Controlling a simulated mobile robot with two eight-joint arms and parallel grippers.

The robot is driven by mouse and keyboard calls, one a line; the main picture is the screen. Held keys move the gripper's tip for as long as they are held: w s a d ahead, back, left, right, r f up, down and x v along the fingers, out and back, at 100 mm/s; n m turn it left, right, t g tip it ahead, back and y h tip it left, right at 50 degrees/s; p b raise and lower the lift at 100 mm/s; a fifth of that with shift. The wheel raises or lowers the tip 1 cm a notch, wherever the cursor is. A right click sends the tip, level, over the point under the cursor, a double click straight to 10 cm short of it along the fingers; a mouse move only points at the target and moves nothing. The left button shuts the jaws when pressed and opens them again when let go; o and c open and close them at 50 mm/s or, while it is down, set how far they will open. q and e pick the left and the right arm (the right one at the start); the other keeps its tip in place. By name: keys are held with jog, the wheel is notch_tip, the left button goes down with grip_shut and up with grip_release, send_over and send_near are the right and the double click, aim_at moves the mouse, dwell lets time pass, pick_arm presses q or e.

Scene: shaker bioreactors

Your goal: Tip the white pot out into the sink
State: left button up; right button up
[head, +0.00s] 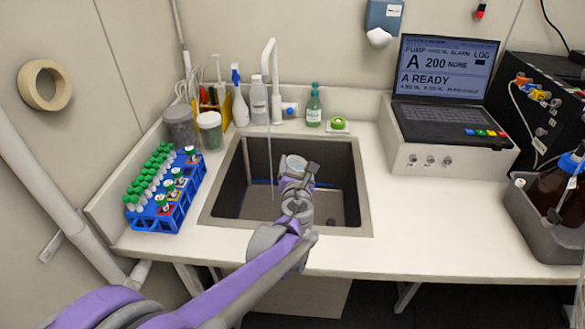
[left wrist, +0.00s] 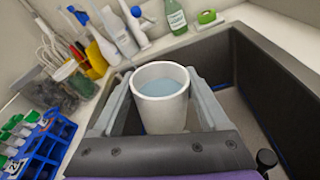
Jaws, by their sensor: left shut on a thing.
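My left gripper (head: 298,172) is shut on the white pot (head: 293,161) and holds it over the sink (head: 229,200), right of the faucet. In the left wrist view the white pot (left wrist: 160,110) stands about upright between the two grey fingers. Pale blue liquid (left wrist: 161,87) shows inside it, below the rim. The dark sink basin (left wrist: 212,62) lies around and to the right of the pot in that view. The pot's lower part is hidden by my gripper. My right gripper is not in view.
The white faucet (head: 272,68) rises behind the sink, with a thin pale line hanging below it. A blue tube rack (head: 170,212) stands at left. Bottles, including a green one (head: 314,106), line the back. A laptop-like console (head: 446,140) stands right.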

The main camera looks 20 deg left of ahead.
pick_arm(q)
jog(key=shift+w+d+r+m+p, duration=0.1)
jog(key=shift+d+r+m+p, duration=0.15)
jog(key=shift+d+r, duration=0.25)
jog(key=shift+w+d+r+m+p, duration=0.1)
jog(key=shift+d+r+m+p, duration=0.15)
jog(key=shift+r, duration=0.3)
jog(key=shift+w+d+r+m+y+b, duration=0.15)
jog(key=shift+d+r+m+y+b, duration=0.2)
jog(key=shift+d+m, duration=0.4)
jog(key=shift+f+m+y+b, duration=0.25)
jog(key=shift+f+m+b, duration=0.2)
jog(key=shift+m+b, duration=0.45)
jog(key=shift+m, duration=0.25)
jog(key=shift+f+m, duration=0.2)
jog(key=shift+m, duration=0.2)
jog(key=m+b, duration=0.1)
jog(key=m, duration=0.2)
jog(key=d+m+t+y+b, duration=0.1)
jog(key=m+b, duration=0.1)
jog(key=m, duration=0.1)
jog(key=d+f+m+b, duration=0.1)
jog(key=m, duration=0.2)
jog(key=shift+w+t+b, duration=0.3)
jog(key=shift+w+b, duration=0.05)
jog(key=shift+b, duration=0.05)
